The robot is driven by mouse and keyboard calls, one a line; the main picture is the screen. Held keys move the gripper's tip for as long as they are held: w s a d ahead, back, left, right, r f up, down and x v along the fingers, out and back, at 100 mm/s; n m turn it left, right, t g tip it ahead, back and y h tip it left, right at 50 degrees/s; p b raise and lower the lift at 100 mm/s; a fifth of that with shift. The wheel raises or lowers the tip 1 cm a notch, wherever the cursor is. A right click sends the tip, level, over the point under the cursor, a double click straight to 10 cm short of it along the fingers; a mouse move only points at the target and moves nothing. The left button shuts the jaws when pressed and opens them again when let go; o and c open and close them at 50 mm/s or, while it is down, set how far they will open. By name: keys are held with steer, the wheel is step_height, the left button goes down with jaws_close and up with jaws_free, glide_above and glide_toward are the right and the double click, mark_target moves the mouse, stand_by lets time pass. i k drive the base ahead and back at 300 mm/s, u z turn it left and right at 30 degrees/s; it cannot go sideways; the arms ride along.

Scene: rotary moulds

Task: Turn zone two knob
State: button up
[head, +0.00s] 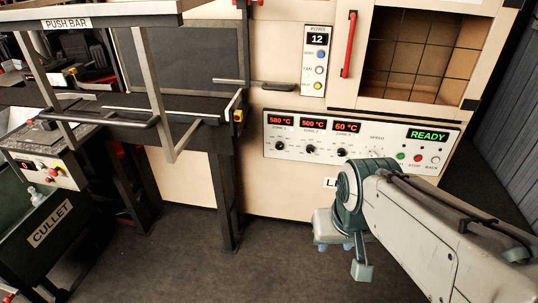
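The zone two knob (309,149) is a small black knob on the white control panel (390,166), under the red display reading 500 °C (313,125). It sits between the zone 1 knob (280,146) and another black knob (341,152) under the 60 °C display. Its exact pointer angle is too small to read. My arm reaches in from the lower right. My gripper (335,246) hangs low in front of the machine, below the panel and apart from the knobs. The arm's wrist partly hides it, and its opening does not show clearly.
A speed dial (375,153), several coloured buttons and a green READY display (427,134) share the panel. A dark-legged stand with a push bar (66,23) is at left, above a green cullet bin (50,223). The floor (270,265) between is clear.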

mark_target(309, 149)
steer(key=z, duration=1.15)
steer(key=i, duration=1.9)
steer(key=u, duration=0.85)
